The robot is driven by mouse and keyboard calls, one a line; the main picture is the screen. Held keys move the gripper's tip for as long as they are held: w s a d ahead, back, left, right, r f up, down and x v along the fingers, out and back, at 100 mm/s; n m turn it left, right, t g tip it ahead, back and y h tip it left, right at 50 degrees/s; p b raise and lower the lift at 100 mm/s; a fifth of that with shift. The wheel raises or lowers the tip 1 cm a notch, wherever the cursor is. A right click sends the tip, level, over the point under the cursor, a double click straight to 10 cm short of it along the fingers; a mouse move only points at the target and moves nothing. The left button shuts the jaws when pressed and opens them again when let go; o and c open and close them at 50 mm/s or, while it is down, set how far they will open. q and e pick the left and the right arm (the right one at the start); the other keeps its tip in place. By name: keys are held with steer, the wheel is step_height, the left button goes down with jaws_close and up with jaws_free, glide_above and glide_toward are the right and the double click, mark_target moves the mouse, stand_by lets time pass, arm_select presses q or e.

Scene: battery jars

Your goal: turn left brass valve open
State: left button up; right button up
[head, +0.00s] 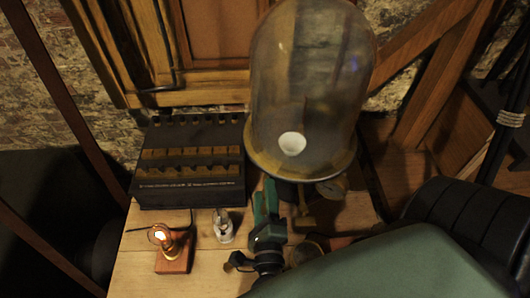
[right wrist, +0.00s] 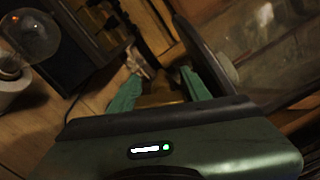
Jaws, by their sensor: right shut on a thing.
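In the right wrist view the fingers (right wrist: 160,90) are shut on a brass-coloured part, the left brass valve (right wrist: 162,96). The gripper mostly hides this valve in the head view, so its turn angle cannot be told. Another brass fitting (head: 306,222) shows just right of the gripper. My left gripper is not in view.
A black box with brass strips (head: 190,188) stands left of the jar. A lit bulb on a wooden block (head: 173,258) and a small clear glass bulb (head: 223,226) stand in front of it, close left of my right gripper. Bare wood (head: 130,280) shows at front left.

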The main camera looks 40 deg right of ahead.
steer(key=n+p, duration=0.2)
steer(key=n, duration=0.1)
steer(key=shift+n+p, duration=0.3)
steer(key=shift+f+n+p, duration=0.1)
steer(key=shift+n+p, duration=0.25)
steer(key=shift+n, duration=0.25)
steer(key=shift+f, duration=0.1)
steer(key=o, duration=1.4)
steer(key=shift+c, duration=0.2)
steer(key=shift+s+a, duration=0.1)
steer(key=b+v, duration=0.3)
steer(key=v, duration=0.4)
steer(key=shift+s, duration=0.35)
